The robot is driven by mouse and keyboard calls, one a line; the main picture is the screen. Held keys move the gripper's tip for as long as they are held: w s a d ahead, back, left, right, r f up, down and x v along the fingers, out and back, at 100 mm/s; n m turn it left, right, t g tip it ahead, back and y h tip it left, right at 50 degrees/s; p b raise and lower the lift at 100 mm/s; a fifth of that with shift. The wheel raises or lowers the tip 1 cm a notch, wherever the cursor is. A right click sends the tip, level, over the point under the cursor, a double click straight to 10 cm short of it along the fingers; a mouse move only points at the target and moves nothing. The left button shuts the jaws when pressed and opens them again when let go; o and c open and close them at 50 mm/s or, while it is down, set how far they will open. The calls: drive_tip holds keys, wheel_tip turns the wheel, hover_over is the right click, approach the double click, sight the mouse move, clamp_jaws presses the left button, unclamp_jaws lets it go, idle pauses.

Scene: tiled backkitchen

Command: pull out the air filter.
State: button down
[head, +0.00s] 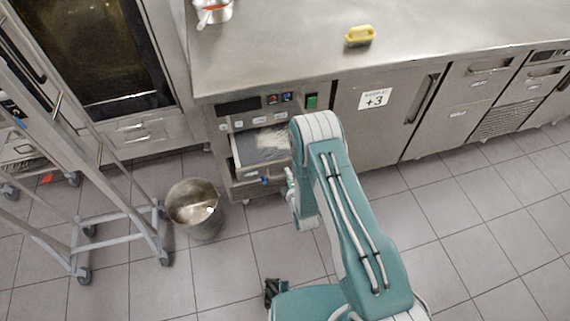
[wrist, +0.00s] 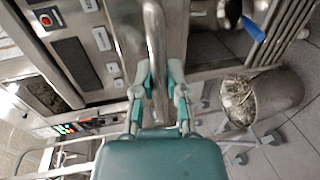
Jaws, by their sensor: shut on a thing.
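In the wrist view my gripper (wrist: 160,88) has its two teal fingers closed on a rounded metal bar handle (wrist: 154,38). In the head view a shallow grey tray-like unit (head: 258,148), which looks like the air filter, stands out from the open front of the steel cabinet, below the control panel (head: 268,105). My arm covers its right side. My gripper (head: 290,190) is mostly hidden there behind my arm, so its contact with the handle shows only in the wrist view.
A small blue lever (head: 265,181) sits low on the cabinet; it also shows in the wrist view (wrist: 253,30). A metal bucket (head: 196,212) stands on the floor to the left, near a wheeled rack (head: 115,215). A yellow-topped brush (head: 359,36) lies on the counter. Floor to the right is clear.

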drive_tip(key=f+v, duration=0.2)
drive_tip(key=v, duration=0.8)
drive_tip(key=shift+s+f, duration=0.3)
drive_tip(key=shift+s, duration=0.1)
drive_tip(key=shift+d, duration=0.15)
drive_tip(key=c, duration=0.7)
unclamp_jaws()
drive_tip(key=shift+o, duration=0.2)
drive_tip(key=shift+w, duration=0.15)
drive_tip(key=shift+r, duration=0.1)
drive_tip(key=v, duration=0.7)
